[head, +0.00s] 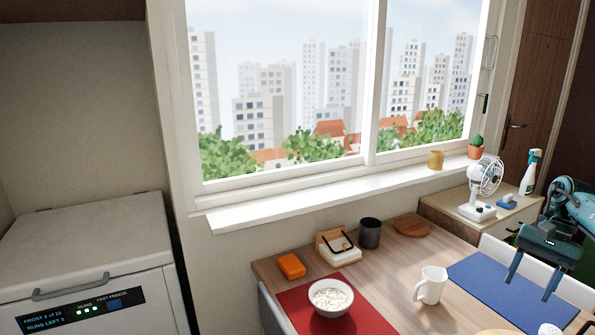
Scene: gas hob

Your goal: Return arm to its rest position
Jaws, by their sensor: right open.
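My right gripper (533,277) is at the right of the head view, above the blue placemat (487,282) on the wooden table. Its two fingers point down and stand apart, with nothing between them. My right arm (580,208) comes in from the right edge. My left gripper does not show.
A white mug (431,285) stands left of the gripper. A bowl (331,297) sits on a red placemat (350,316). A dark cup (370,233), an orange box (291,266) and a napkin holder (338,248) stand behind. A fan (484,190) and spray bottle (530,173) stand on a cabinet.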

